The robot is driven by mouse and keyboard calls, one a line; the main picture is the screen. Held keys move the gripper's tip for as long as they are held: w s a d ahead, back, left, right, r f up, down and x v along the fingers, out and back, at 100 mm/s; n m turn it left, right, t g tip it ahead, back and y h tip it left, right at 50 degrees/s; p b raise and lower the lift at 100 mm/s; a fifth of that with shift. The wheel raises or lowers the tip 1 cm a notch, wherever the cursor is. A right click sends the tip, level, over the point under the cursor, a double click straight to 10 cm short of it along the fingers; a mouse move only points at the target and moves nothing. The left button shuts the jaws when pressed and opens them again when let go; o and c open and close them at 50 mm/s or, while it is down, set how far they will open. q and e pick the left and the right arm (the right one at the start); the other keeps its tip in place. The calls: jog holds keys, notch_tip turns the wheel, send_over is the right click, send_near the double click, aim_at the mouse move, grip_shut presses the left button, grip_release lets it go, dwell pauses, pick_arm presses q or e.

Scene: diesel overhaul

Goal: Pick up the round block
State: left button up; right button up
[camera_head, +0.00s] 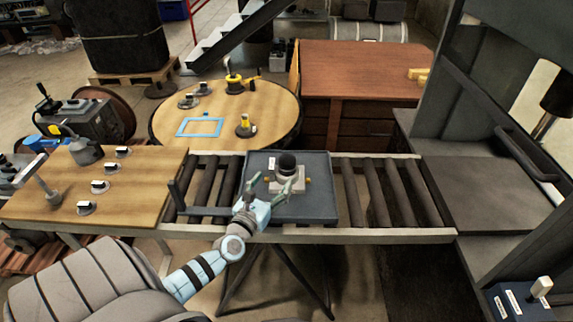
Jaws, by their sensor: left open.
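A block with a dark rounded top (287,161) and a pale base with small yellow parts at its sides sits on a dark grey tray (318,209) on the roller conveyor. It looks like the round block. My left gripper (271,184) is open, at the near side of this block over the tray. One finger is left of the block and the other overlaps its base in the picture. I cannot tell whether the fingers touch it. My right gripper is not in view.
A wooden bench (130,175) with several small labelled parts is at the left. A round wooden table (275,112) with a blue frame (200,127) stands behind. A tall grey press-like machine (470,185) is at the right. The conveyor rollers (382,192) right of the tray are clear.

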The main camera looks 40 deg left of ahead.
aim_at(284, 166)
pick_arm(q)
jog(key=x, duration=0.5)
jog(key=shift+f+b, duration=0.15)
jog(key=shift+b, duration=0.15)
jog(key=shift+w, duration=0.3)
jog(key=x, duration=0.2)
jog(key=b+x, duration=0.1)
jog(key=x, duration=0.1)
jog(key=shift+w+r, duration=0.1)
jog(key=shift+r, duration=0.3)
jog(key=shift+w, duration=0.3)
jog(key=shift+s+r, duration=0.1)
jog(key=shift+s, duration=0.05)
jog(key=c, duration=0.7)
grip_shut()
